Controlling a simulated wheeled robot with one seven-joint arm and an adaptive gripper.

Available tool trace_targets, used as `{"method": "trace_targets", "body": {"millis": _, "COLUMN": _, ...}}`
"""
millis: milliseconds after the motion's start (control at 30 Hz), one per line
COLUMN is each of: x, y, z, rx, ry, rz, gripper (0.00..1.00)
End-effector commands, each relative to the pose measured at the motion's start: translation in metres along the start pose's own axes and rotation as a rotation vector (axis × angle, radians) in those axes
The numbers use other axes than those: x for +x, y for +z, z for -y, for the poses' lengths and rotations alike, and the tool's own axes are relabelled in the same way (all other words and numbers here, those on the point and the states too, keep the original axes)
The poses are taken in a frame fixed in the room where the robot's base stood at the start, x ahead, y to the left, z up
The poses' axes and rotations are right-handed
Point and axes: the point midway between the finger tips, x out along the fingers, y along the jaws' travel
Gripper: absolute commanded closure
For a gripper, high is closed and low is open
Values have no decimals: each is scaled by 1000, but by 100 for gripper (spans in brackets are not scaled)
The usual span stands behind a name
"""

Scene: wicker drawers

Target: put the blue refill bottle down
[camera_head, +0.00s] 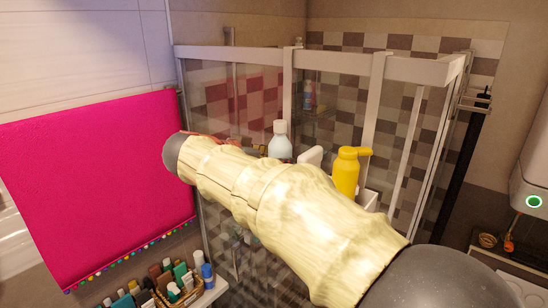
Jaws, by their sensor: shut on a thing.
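A pale blue bottle with a white cap (279,141) stands out above the far side of my arm, upright, its lower part hidden by the arm. It looks like the blue refill bottle. A small dark part of my gripper (257,150) shows against its left side; the gripper is shut on it. Most of the gripper and the fingertips are hidden behind my pale, wood-like arm. What lies beneath the bottle cannot be seen.
A yellow pump bottle (347,172) and a white item (311,157) are right of the bottle. A glass shower enclosure (330,65) stands behind. A pink towel (90,180) hangs left. Several bottles and a basket (178,290) crowd the lower-left ledge.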

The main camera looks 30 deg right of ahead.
Motion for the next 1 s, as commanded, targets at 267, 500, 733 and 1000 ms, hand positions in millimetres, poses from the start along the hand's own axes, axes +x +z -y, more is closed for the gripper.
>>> {"method": "trace_targets", "body": {"millis": 267, "x": 1, "y": 3, "z": 0, "rx": -1, "ry": 0, "rz": 0, "gripper": 49}}
{"method": "trace_targets", "body": {"millis": 500, "x": 1, "y": 3, "z": 0, "rx": -1, "ry": 0, "rz": 0, "gripper": 35}}
{"method": "trace_targets", "body": {"millis": 733, "x": 1, "y": 3, "z": 0, "rx": -1, "ry": 0, "rz": 0, "gripper": 35}}
{"method": "trace_targets", "body": {"millis": 1000, "x": -16, "y": 0, "z": 1, "rx": 0, "ry": -4, "rz": -1, "gripper": 35}}
